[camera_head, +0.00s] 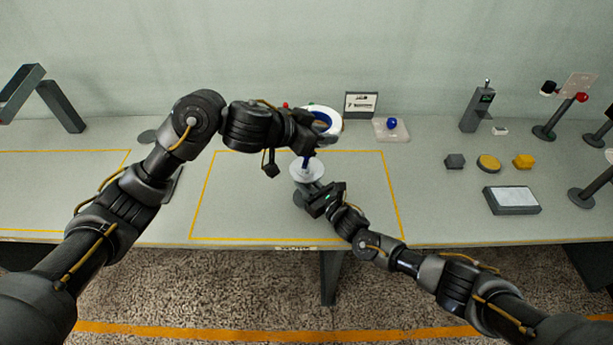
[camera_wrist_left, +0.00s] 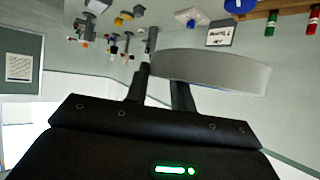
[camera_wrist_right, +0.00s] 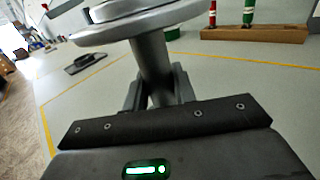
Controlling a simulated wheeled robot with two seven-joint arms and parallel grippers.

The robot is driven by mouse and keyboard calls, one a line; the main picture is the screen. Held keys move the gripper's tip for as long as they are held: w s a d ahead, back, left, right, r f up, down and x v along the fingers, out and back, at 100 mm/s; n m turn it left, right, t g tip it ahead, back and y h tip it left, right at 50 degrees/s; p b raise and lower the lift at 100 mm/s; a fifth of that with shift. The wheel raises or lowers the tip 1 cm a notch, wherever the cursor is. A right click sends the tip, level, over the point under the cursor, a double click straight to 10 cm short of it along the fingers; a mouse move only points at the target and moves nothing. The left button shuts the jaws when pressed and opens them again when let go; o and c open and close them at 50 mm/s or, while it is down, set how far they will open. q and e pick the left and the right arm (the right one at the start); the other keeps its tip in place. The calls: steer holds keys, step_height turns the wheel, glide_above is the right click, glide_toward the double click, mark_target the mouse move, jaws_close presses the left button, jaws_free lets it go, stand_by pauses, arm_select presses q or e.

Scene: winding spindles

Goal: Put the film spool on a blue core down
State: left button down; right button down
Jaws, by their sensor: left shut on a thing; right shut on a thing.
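The film spool (camera_head: 331,111), a white ring with a blue core, is in my left gripper (camera_head: 313,134), above the table's middle. My left wrist view shows its pale rim (camera_wrist_left: 215,72) at the left fingers (camera_wrist_left: 160,88). My right gripper (camera_head: 313,190) is shut on the grey post of a spindle (camera_head: 297,171). The spindle has a pale round flange and a short blue part on top, just below and in front of the spool. In the right wrist view the grey post (camera_wrist_right: 151,62) stands between the fingers (camera_wrist_right: 158,92). The spindle's base is mostly hidden.
A yellow outline (camera_head: 394,196) marks the table around the spindle. A small sign (camera_head: 361,104) and a pale tray (camera_head: 400,135) with a blue knob stand behind. A wooden rack (camera_wrist_right: 255,33) with red and green pegs shows in the right wrist view. Buttons and blocks lie right.

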mark_target(320, 170)
arm_select(q)
steer(key=shift+w+d+f+n+t+y, duration=0.1)
steer(key=shift+w+f+n+t+y, duration=0.6)
steer(key=shift+f, duration=1.7)
steer(key=shift+w+d+f+n+t+y, duration=0.1)
steer(key=shift+w+f+n+t+y, duration=0.2)
steer(key=shift+f+n+y, duration=1.4)
steer(key=shift+w+d+f+n+t+h, duration=0.1)
steer(key=shift+w+f+n+t, duration=0.4)
steer(key=shift+f, duration=2.6)
steer(key=shift+s+f, duration=0.15)
steer(key=shift+f, duration=0.05)
steer(key=c, duration=1.5)
jaws_free()
steer(key=shift+a+f, duration=0.1)
steer(key=shift+f, duration=0.05)
steer(key=shift+o, duration=0.2)
steer(key=shift+s+r, duration=0.15)
steer(key=shift+r, duration=0.15)
steer(key=v, duration=0.7)
